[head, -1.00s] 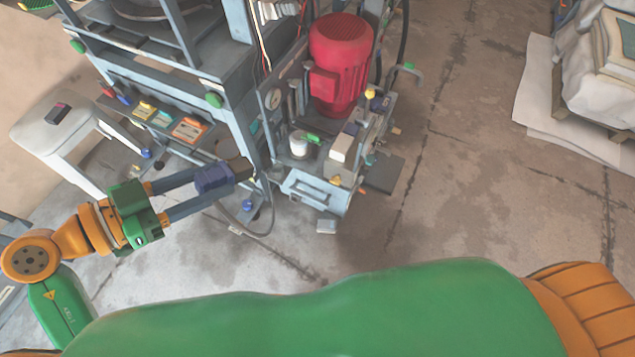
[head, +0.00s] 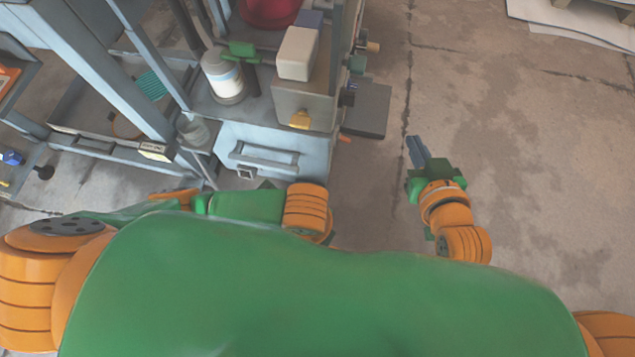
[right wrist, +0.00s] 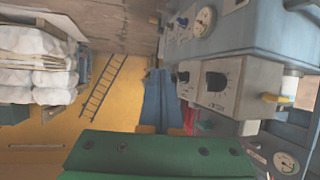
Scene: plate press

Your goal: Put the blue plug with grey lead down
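I cannot make out the blue plug or its grey lead in either view now. My left arm bends across in front of my body in the head view, and its gripper is hidden, so what it holds does not show. My right gripper (head: 417,152) is out over bare floor, right of the machine. Its two blue fingers lie together with nothing seen between them. They also show together in the right wrist view (right wrist: 159,98).
A grey machine cabinet (head: 270,148) stands close ahead, with a white canister (head: 222,76) and a pale box (head: 297,53) on it. A dark plate (head: 367,108) juts from its right side. The floor (head: 510,160) to the right is clear. A blue ladder (right wrist: 101,88) shows in the right wrist view.

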